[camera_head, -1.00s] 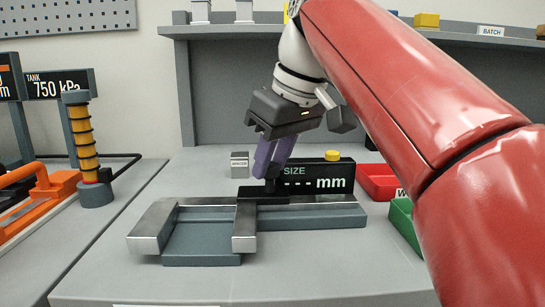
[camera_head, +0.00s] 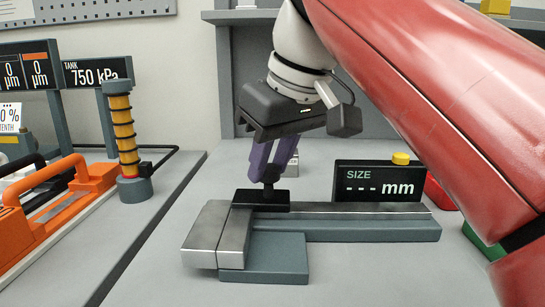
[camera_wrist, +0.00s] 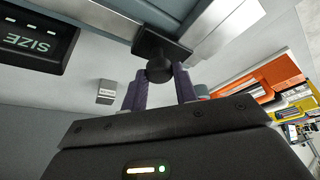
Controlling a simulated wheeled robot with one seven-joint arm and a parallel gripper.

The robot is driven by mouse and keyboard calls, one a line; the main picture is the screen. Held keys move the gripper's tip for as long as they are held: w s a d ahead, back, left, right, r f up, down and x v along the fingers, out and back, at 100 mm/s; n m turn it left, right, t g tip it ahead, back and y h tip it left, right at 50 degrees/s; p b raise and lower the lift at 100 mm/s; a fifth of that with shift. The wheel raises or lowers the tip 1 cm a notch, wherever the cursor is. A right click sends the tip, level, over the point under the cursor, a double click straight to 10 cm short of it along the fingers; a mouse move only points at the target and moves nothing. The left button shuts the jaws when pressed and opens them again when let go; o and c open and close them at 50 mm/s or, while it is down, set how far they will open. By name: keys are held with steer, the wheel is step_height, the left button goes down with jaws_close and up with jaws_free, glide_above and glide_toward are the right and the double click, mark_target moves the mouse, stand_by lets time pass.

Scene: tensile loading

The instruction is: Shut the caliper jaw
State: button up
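The caliper (camera_head: 340,228) lies on the grey bench, a grey base with metal bars. Its sliding jaw (camera_head: 234,240) is at the left end, against the fixed jaw (camera_head: 204,235), with only a thin line between them. A black carriage with a round knob (camera_head: 271,172) sits on the jaw; the knob also shows in the wrist view (camera_wrist: 159,68). My gripper (camera_head: 270,180) has its purple fingers around the knob, one on each side in the wrist view (camera_wrist: 160,85). The size display (camera_head: 377,181) reads dashes and "mm".
A yellow button (camera_head: 401,158) tops the display. A red bin (camera_head: 440,194) and a green bin (camera_head: 484,240) stand at the right, partly behind my arm. Orange-handled equipment (camera_head: 95,182) and a yellow-ringed post (camera_head: 124,130) stand on the left bench. The bench front is clear.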

mark_target(278, 202)
steer(key=shift+o, duration=0.8)
steer(key=shift+a, duration=0.25)
steer(key=p+v, duration=0.1)
steer(key=v, duration=0.6)
steer(key=shift+s+d+r, duration=0.15)
steer(key=shift+s+r, duration=0.05)
steer(key=shift+r, duration=0.15)
